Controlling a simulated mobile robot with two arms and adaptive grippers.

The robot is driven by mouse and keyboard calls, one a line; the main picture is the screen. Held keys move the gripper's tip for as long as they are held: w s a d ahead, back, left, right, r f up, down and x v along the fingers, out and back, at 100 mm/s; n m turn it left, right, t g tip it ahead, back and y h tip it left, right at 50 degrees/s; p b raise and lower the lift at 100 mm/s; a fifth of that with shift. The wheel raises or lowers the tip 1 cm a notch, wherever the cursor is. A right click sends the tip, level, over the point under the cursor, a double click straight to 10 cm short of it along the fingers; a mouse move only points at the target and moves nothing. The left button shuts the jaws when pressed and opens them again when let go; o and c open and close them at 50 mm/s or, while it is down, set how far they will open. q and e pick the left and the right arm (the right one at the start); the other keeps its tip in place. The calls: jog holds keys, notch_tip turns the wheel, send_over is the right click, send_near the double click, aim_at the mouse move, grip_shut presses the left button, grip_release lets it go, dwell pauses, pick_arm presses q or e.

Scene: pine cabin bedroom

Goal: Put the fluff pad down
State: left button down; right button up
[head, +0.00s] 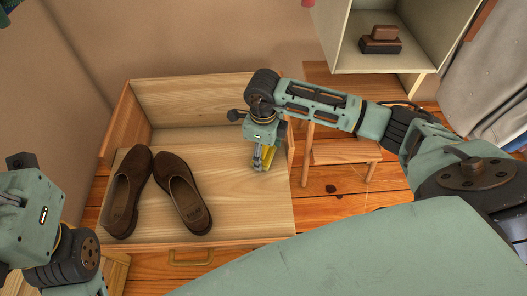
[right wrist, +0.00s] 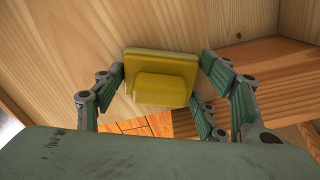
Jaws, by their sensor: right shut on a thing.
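The fluff pad is a yellow block with a raised grip; it shows in the right wrist view (right wrist: 160,85) and partly in the head view (head: 268,158). My right gripper (head: 263,160) is shut on it, with fingers at both sides of the pad in the wrist view. It holds the pad over the right part of a pale wooden surface with raised sides (head: 240,215). I cannot tell whether the pad touches the wood. Part of my left gripper (head: 30,205) shows at the left edge; its fingers cannot be made out.
Two brown shoes (head: 128,192) (head: 183,195) lie on the left part of the wooden surface. A brass handle (head: 190,258) is on its front. A wooden stool (head: 340,150) stands to the right. A pale shelf (head: 395,65) holds brown brushes or blocks (head: 380,42). Wood right of the shoes is clear.

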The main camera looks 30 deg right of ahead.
jog(key=o, duration=0.6)
jog(key=shift+f, duration=0.15)
jog(key=shift+c, duration=0.2)
jog(key=o, duration=0.5)
jog(key=shift+c, duration=0.2)
